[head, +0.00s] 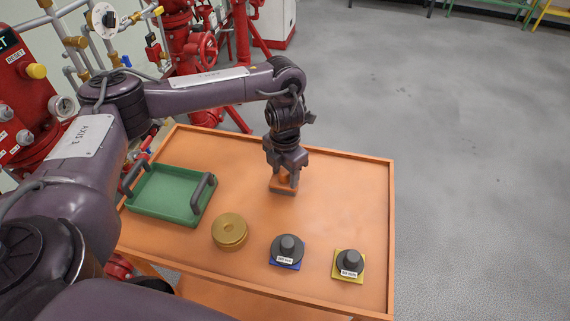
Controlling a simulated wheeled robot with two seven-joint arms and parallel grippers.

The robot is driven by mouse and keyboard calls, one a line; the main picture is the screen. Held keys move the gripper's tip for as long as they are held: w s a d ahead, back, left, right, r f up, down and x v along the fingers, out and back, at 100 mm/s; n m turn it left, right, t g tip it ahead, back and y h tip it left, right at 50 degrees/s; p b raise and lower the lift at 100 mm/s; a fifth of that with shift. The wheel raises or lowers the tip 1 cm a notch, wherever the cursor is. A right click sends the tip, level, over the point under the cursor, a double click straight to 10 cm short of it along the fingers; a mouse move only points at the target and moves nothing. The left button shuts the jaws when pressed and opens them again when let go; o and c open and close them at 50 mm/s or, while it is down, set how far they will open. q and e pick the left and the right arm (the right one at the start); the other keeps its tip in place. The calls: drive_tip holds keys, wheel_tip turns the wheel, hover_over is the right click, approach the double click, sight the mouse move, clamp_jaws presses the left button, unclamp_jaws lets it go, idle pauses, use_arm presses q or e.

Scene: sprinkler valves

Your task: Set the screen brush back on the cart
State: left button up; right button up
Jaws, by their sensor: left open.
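The orange cart (345,200) stands in front of me with its flat top facing up. My left gripper (285,176) points down over the middle back of the cart top, with its jaws open. A small orange block with a grey lower edge, seemingly the screen brush (283,187), sits at the fingertips on the cart top. The fingers partly hide it, and I cannot tell whether they touch it. My right gripper is out of view.
A green tray (161,207) with dark handles, a brass disc (229,231), a dark knob on a blue base (288,249) and another on a yellow base (349,264) are on the cart. Red valve piping (196,50) stands behind. The cart's right side is clear.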

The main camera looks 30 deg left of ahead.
sight(285, 170)
use_arm(q)
wheel_tip(285, 170, up, 12)
drive_tip(key=p, duration=0.2)
drive_tip(key=shift+r+p, duration=0.15)
drive_tip(key=shift+p, duration=0.25)
